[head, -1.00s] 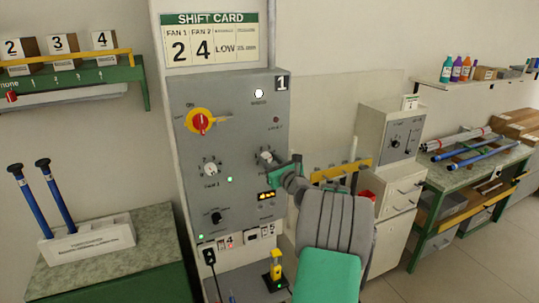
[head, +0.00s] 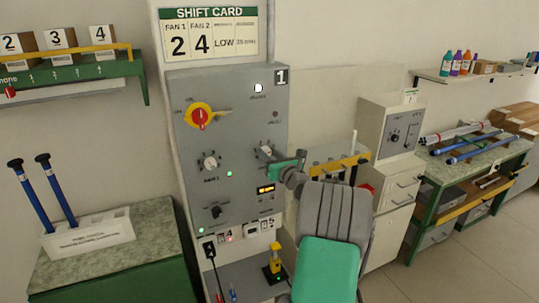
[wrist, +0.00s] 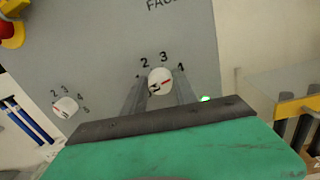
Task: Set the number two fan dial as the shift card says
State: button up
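The shift card (head: 210,34) on the wall above the panel shows FAN 1 as 2 and FAN 2 as 4. The number two fan dial (head: 264,151) is a pale round knob on the right of the grey panel (head: 240,100); it also shows in the wrist view (wrist: 160,81). There its red mark points right, toward the 4; the 1 is partly hidden. My gripper (wrist: 160,92) has its two grey fingers apart, one on each side of this dial. I cannot tell whether they touch it. The fan one dial (head: 210,163) sits to the left.
A red and yellow switch (head: 201,117) and a black knob (head: 215,212) are on the panel's left side. A yellow-black item (head: 274,265) stands on the shelf below. A white cabinet (head: 392,125) stands to the right. Blue rods (head: 60,190) stand in a holder at left.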

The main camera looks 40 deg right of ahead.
jog(key=o, duration=0.4)
jog(key=b+v, duration=0.2)
jog(key=v, duration=0.6)
jog(key=shift+b, duration=0.35)
